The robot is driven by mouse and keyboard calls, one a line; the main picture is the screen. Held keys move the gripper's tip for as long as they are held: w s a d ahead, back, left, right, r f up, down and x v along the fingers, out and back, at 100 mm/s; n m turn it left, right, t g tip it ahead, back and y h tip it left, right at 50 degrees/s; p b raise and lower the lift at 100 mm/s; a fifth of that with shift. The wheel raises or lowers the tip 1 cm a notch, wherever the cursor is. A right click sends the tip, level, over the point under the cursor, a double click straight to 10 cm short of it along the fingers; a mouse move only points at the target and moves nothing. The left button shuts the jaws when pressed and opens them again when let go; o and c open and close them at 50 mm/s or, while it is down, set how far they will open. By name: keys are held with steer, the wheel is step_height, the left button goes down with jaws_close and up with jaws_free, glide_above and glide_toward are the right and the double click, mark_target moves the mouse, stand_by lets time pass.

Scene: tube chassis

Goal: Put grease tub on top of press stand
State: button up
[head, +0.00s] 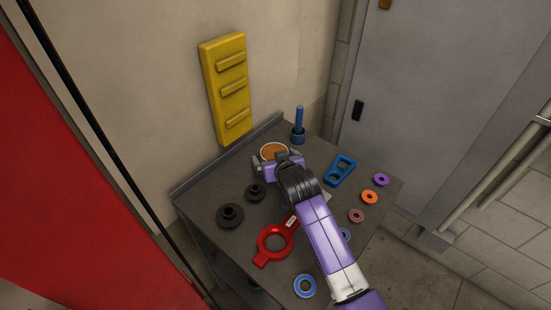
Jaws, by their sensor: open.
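The round tub with an orange-brown top (273,150), which looks like the grease tub, stands near the back edge of the grey table. My gripper (275,158) is open at the tub, with one finger to its left and one to its right. The gripper hides the near side of the tub, and I cannot tell whether the fingers touch it. A blue upright post on a round base (298,134) stands at the back corner, just right of the tub. A flat blue frame with openings (340,171) lies right of my gripper. I cannot tell for sure which is the press stand.
On the table (190,193) are two black flanged parts (230,215) (255,192), a red ring with a handle (273,243), and several small rings, one orange (369,197). My arm crosses the right front. A yellow panel (227,88) hangs on the wall behind.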

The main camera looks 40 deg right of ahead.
steer(key=shift+r, duration=0.2)
steer(key=v, duration=1.2)
steer(key=shift+f, duration=0.1)
steer(key=shift+s, duration=0.1)
